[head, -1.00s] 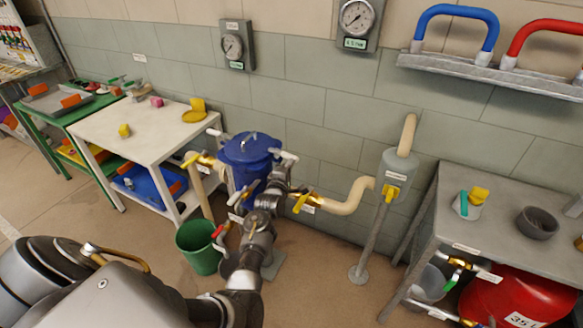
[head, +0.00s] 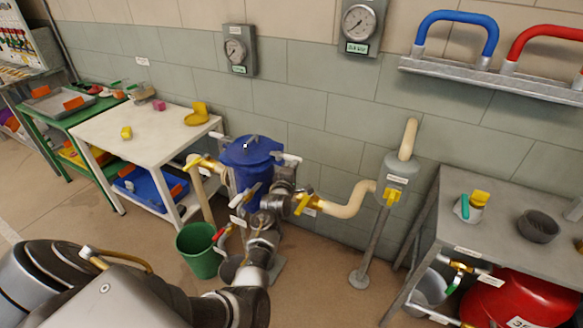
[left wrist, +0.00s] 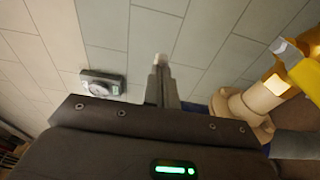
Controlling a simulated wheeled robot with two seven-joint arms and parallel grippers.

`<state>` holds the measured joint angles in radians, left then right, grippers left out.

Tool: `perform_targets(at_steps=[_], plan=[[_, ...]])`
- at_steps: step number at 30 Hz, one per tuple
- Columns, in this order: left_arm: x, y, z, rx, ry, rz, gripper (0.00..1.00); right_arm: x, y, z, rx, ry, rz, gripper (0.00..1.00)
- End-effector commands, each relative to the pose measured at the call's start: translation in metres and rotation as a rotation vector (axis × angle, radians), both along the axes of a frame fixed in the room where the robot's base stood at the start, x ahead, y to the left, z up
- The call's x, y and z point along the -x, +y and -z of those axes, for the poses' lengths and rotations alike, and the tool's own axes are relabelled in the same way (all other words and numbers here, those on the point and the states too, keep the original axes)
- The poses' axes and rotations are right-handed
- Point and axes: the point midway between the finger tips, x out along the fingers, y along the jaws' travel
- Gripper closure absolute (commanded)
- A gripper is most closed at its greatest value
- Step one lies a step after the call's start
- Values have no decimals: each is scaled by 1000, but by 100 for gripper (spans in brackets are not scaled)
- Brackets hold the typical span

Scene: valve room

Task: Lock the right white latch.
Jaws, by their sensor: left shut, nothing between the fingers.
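A blue lidded vessel (head: 247,153) stands before the tiled wall in the head view. The right white latch (head: 288,157) sticks out sideways from its upper right side. Another white latch (head: 215,135) is on the left side. My left gripper (head: 284,173) is just below the right latch; whether it touches is too small to tell. In the left wrist view the left gripper's fingers (left wrist: 160,82) are together and empty, pointing at the wall. The right latch is not clearly identifiable there. My right gripper is in neither view.
A yellow-handled valve (head: 305,203) on a beige pipe (head: 349,199) is close right of my left gripper. A green bucket (head: 200,251) stands below left. A white table (head: 150,137) is left, a grey table (head: 470,235) right. Gauges (head: 357,22) hang on the wall.

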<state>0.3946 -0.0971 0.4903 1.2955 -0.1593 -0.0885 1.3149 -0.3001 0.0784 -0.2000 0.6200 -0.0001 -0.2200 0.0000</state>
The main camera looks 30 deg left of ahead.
Motion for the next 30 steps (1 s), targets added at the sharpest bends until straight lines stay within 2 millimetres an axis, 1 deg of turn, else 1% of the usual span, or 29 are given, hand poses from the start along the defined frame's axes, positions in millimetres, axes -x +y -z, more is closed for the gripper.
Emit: perform_targets(at_steps=[1,5,8,11,15,21,25,30], plan=[[-7,-8,-10,-1,-17,18,100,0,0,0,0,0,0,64],[-6,-9,-11,0,-18,19,100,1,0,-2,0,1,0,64],[-1,-12,-14,0,-18,21,100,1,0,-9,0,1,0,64],[12,-15,-16,1,-16,21,100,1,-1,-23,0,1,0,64],[43,-16,-15,3,-10,10,100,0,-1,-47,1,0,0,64],[84,-20,-12,2,-10,1,100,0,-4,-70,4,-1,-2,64],[101,-24,-9,2,-10,-1,100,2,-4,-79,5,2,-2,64],[111,-27,-6,2,-10,-1,100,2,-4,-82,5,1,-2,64]])
